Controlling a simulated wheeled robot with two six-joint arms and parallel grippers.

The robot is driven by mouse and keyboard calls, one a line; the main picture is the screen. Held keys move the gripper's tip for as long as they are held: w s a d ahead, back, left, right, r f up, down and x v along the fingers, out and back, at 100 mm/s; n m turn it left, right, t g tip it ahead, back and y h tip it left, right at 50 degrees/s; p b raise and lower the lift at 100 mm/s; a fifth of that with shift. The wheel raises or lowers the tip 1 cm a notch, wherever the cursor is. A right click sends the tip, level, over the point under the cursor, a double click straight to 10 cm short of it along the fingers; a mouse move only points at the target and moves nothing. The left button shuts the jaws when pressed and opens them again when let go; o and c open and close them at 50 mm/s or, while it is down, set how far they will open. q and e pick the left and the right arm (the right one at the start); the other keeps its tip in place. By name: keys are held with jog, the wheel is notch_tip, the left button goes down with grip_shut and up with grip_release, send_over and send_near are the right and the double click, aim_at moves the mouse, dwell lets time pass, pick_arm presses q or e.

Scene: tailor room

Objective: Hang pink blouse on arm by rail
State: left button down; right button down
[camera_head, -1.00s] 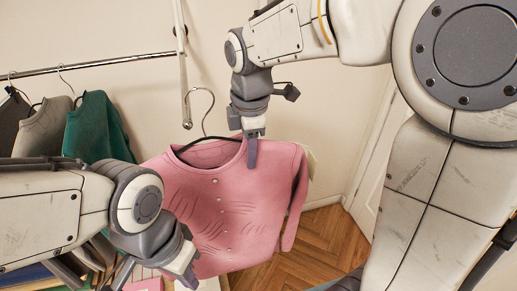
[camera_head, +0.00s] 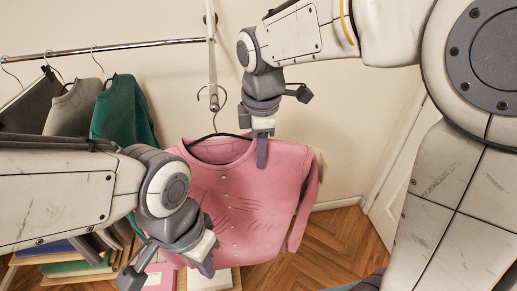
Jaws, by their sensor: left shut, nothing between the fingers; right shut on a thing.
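The pink blouse (camera_head: 245,200) hangs upright on a dark hanger with a metal hook (camera_head: 217,106). My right gripper (camera_head: 262,150) is shut on the hanger at the blouse's right shoulder. The white arm by the rail (camera_head: 211,55) comes down from the wall mount, and its curled end (camera_head: 208,92) overlaps the hanger hook in the picture. I cannot tell whether hook and arm touch. My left gripper (camera_head: 205,262) is shut and empty, in front of the lower left part of the blouse.
The metal rail (camera_head: 110,47) carries a green garment (camera_head: 122,108), a grey garment (camera_head: 72,108) and a dark one at the left. Wooden floor and a white door (camera_head: 395,195) are at the right.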

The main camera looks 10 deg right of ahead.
jog(key=shift+c, duration=2.1)
grip_release()
